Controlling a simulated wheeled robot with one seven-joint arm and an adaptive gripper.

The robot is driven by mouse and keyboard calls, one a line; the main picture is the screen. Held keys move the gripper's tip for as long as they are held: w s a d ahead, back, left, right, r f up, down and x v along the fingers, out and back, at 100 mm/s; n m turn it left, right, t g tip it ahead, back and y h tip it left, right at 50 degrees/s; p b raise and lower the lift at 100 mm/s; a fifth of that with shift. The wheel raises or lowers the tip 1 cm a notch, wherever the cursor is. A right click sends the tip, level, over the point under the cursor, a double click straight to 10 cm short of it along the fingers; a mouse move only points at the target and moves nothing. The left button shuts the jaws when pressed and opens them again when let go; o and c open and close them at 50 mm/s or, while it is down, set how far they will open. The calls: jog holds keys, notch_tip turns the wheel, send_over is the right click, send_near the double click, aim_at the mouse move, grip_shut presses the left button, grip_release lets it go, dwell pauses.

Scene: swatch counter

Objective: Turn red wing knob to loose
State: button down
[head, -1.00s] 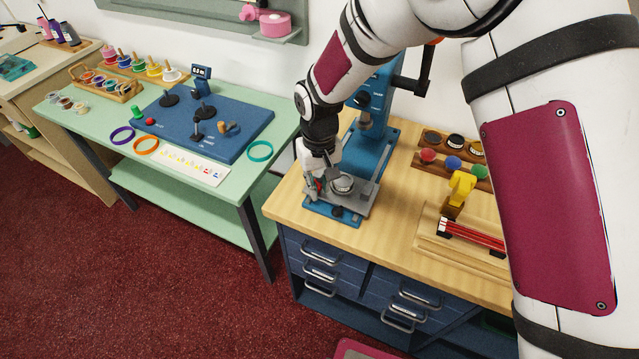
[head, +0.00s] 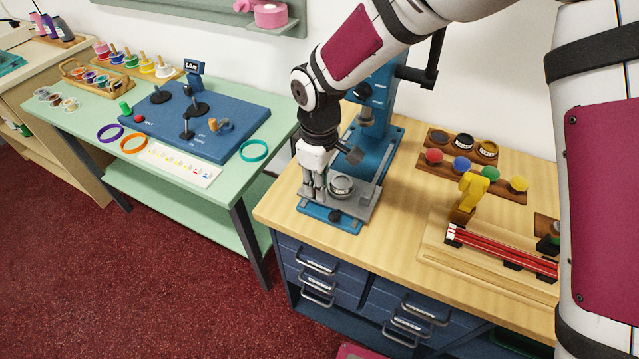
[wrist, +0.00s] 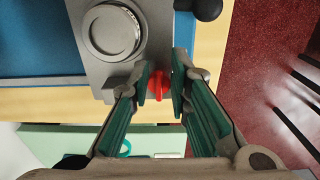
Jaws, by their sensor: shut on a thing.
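The red wing knob (wrist: 158,84) shows in the wrist view at the edge of a grey metal plate (wrist: 100,68). My gripper (wrist: 162,85) is shut on the knob, with one green-padded finger on each side of it. In the head view my gripper (head: 318,192) points down at the left side of the grey fixture on the blue press base (head: 352,222). The knob is hidden behind the fingers there. A round metal cup (wrist: 110,32) sits on the plate beside the knob. I cannot read any loose or tight marking.
The blue press column (head: 372,90) stands close behind my gripper. A dark round knob (head: 335,216) sits at the front of the fixture. A yellow clamp (head: 466,192) and red rods (head: 500,250) lie right. A green table (head: 215,185) stands left.

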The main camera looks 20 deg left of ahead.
dwell(0.5)
jog(key=c, duration=1.5)
grip_release()
notch_tip(320, 180, up, 12)
jog(key=shift+s, duration=0.1)
